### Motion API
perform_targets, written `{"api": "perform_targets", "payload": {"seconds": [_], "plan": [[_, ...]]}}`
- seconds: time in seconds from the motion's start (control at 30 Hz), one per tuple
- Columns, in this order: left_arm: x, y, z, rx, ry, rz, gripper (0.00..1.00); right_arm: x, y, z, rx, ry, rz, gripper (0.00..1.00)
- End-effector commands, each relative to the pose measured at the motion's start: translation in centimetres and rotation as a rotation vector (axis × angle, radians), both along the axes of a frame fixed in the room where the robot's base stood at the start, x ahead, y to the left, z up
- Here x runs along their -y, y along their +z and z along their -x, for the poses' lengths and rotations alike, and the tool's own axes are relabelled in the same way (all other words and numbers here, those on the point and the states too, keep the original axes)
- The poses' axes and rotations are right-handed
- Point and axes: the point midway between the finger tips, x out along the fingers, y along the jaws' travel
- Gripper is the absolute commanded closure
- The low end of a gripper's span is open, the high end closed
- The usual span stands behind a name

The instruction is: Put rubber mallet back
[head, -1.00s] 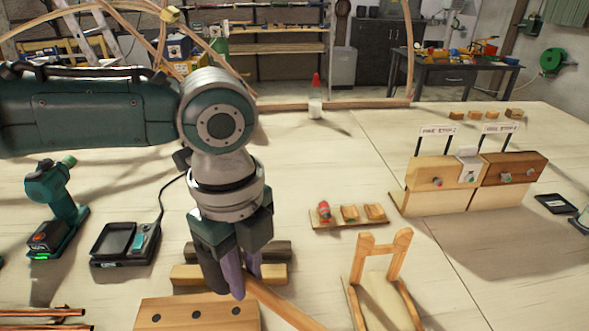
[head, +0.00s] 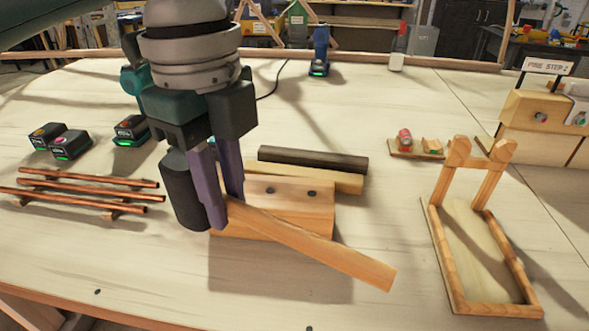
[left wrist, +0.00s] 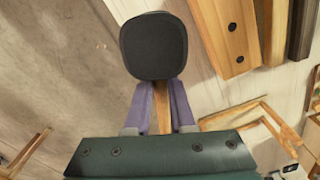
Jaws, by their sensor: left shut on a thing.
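The rubber mallet has a black head (head: 182,192) and a pale wooden handle (head: 320,250). My left gripper (head: 220,212) is shut on the handle close to the head. The handle slants down to the right, across the front of a wooden block with dark holes (head: 312,208). A shadow lies on the table below it, so the mallet seems held above the top. In the left wrist view, the black head (left wrist: 153,46) is beyond the purple fingers, with a strip of handle (left wrist: 162,108) between them. My right gripper is out of view.
A wooden frame with two uprights (head: 436,240) stands at the right. Copper pipes (head: 85,198) lie at the left, near batteries (head: 70,144). A dark bar (head: 312,159) lies behind the block. The table front between block and frame is clear.

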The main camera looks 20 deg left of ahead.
Motion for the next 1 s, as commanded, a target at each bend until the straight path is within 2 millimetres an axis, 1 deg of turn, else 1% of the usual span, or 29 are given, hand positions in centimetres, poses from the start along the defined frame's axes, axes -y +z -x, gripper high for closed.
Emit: {"api": "perform_targets", "payload": {"seconds": [0.03,0.1,0.2,0.3,0.47,0.6,0.73,1.0], "plan": [[0.0,-1.8,0.2,-0.006,0.001,-0.002,1.0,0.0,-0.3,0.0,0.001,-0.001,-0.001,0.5],[0.0,-3.7,0.1,-0.004,0.002,-0.001,1.0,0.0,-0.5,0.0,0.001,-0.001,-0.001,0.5],[0.0,-6.0,0.1,-0.002,0.0,0.0,1.0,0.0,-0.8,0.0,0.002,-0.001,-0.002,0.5],[0.0,-7.4,0.0,-0.001,0.0,0.0,1.0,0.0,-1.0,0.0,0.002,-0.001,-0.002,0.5],[0.0,-8.8,0.0,-0.001,-0.001,-0.001,1.0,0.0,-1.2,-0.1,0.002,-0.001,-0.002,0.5],[0.0,-11.2,0.0,-0.001,0.0,-0.001,1.0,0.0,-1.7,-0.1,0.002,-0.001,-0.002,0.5],[0.0,-12.3,0.0,0.001,-0.001,-0.001,1.0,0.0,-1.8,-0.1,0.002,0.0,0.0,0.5],[0.0,-12.3,0.0,0.002,-0.002,0.0,1.0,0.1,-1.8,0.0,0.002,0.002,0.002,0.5]]}}
